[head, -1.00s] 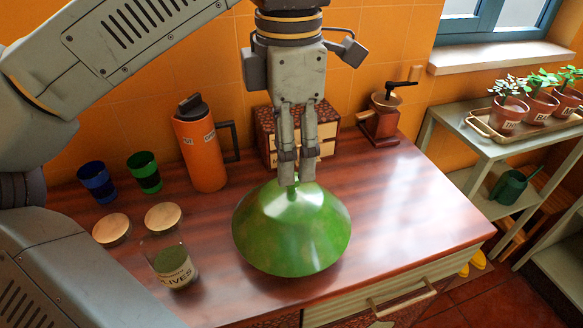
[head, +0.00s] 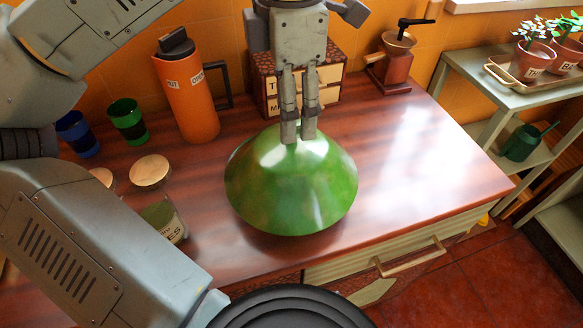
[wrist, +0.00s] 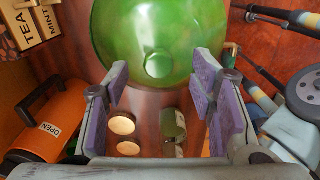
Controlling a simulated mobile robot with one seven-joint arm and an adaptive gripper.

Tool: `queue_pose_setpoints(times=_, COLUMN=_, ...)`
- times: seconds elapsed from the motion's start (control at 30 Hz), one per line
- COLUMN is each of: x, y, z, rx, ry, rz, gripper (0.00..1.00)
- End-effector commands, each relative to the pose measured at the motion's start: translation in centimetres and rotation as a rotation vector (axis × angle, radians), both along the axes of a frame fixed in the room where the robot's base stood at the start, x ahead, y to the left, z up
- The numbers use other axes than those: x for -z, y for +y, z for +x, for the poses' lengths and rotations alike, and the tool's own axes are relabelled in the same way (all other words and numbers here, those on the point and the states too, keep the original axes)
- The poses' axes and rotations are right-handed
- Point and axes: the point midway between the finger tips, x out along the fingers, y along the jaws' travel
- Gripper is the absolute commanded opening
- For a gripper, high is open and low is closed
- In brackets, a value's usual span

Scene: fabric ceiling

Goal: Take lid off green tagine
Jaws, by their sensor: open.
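The green tagine (head: 290,195) stands on the wooden counter with its wide conical lid on. The dish under the lid is hidden in the head view. In the wrist view, the glossy green lid (wrist: 125,35) fills the top middle, with its round knob (wrist: 158,66) facing the camera. My gripper (head: 299,138) points down at the lid's top, and its fingertips cover the knob in the head view. In the wrist view, my gripper (wrist: 160,72) is open, with purple pads on either side of the knob's line and clear gaps to it. I cannot tell whether the fingertips touch the lid.
An orange flask (head: 187,100), a tea box (head: 268,82) and a coffee grinder (head: 397,62) stand behind. Green (head: 127,118) and blue (head: 75,135) cups and jars (head: 150,170) stand left. The counter (head: 420,150) is clear to the right.

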Motion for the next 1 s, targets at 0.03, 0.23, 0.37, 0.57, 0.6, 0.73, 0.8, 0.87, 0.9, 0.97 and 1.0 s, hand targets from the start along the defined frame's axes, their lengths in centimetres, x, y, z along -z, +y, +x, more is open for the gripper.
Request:
queue_pose_setpoints(times=0.03, x=1.5, y=-0.1, z=0.1, rx=0.000, ry=0.001, rz=0.001, gripper=0.51)
queue_pose_setpoints(times=0.23, x=3.7, y=-0.1, z=0.1, rx=0.001, ry=0.001, rz=0.001, gripper=0.51)
queue_pose_setpoints(times=0.37, x=3.6, y=-0.1, z=0.1, rx=0.000, ry=0.001, rz=0.000, gripper=0.51)
queue_pose_setpoints(times=0.57, x=3.5, y=-0.1, z=0.1, rx=0.000, ry=0.001, rz=0.000, gripper=0.43)
queue_pose_setpoints(times=0.6, x=3.5, y=-0.1, z=0.1, rx=0.000, ry=0.001, rz=0.000, gripper=0.41)
queue_pose_setpoints(times=0.73, x=3.5, y=-0.1, z=0.1, rx=0.000, ry=0.001, rz=0.000, gripper=0.32)
queue_pose_setpoints(times=0.8, x=3.5, y=-0.1, z=0.1, rx=0.000, ry=0.001, rz=0.000, gripper=0.27)
queue_pose_setpoints(times=0.87, x=3.5, y=-0.1, z=0.1, rx=0.000, ry=0.001, rz=0.000, gripper=0.23)
queue_pose_setpoints(times=0.9, x=3.5, y=-0.1, z=0.1, rx=0.000, ry=0.001, rz=0.000, gripper=0.21)
queue_pose_setpoints(times=0.97, x=3.5, y=-0.1, z=0.1, rx=0.000, ry=0.001, rz=0.000, gripper=0.17)
queue_pose_setpoints(times=1.0, x=3.5, y=-0.1, z=0.1, rx=0.000, ry=0.001, rz=0.000, gripper=0.14)
